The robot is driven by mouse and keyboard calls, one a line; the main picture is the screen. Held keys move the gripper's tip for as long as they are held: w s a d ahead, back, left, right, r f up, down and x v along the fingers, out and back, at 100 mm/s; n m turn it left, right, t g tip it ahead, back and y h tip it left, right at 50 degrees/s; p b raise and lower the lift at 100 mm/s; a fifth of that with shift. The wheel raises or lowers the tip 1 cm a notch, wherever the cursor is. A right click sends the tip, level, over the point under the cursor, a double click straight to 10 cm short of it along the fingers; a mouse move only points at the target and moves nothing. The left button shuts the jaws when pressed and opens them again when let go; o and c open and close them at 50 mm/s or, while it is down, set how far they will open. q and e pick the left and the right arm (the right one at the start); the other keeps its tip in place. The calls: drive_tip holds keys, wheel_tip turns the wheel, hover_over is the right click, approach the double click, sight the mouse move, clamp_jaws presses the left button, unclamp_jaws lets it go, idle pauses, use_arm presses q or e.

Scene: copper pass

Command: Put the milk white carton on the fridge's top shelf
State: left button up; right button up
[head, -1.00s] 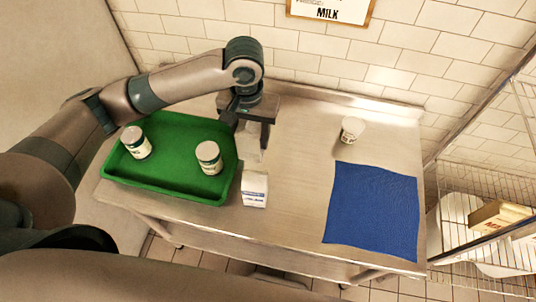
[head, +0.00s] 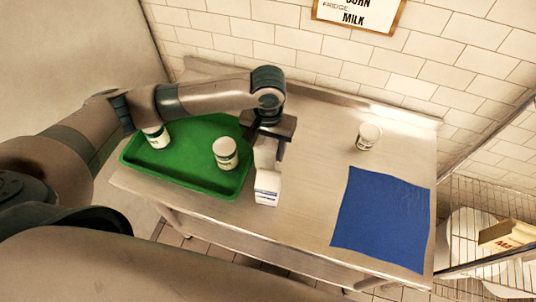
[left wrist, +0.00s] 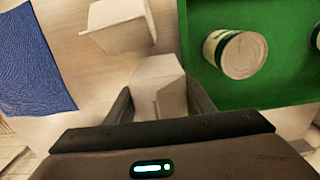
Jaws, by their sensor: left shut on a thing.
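My left gripper (head: 268,145) reaches down over the table, right of the green tray. In the left wrist view the left gripper (left wrist: 160,105) has its fingers closed on the sides of a white carton (left wrist: 158,84) with a gabled top. This carton (head: 266,155) is partly hidden under the gripper in the head view. A second white carton (head: 267,189) with a blue-marked label seems to stand just in front of it, near the table's front edge; it also shows in the left wrist view (left wrist: 118,24). The fridge and my right gripper are not in view.
The green tray (head: 190,183) holds two white-and-green cans (head: 225,154). A wire rack (head: 490,215) is beyond the table's right edge. A wall sign (head: 358,14) reads MILK.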

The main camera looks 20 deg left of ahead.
sight(268, 156)
use_arm(q)
drive_tip(key=shift+f+p, duration=0.45)
drive_tip(key=shift+f, duration=1.4)
drive_tip(key=shift+f, duration=0.1)
drive_tip(key=o, duration=1.2)
drive_tip(key=shift+r, duration=0.55)
wheel_tip(268, 156, up, 11)
drive_tip(key=b, duration=0.2)
drive_tip(key=shift+b, duration=0.35)
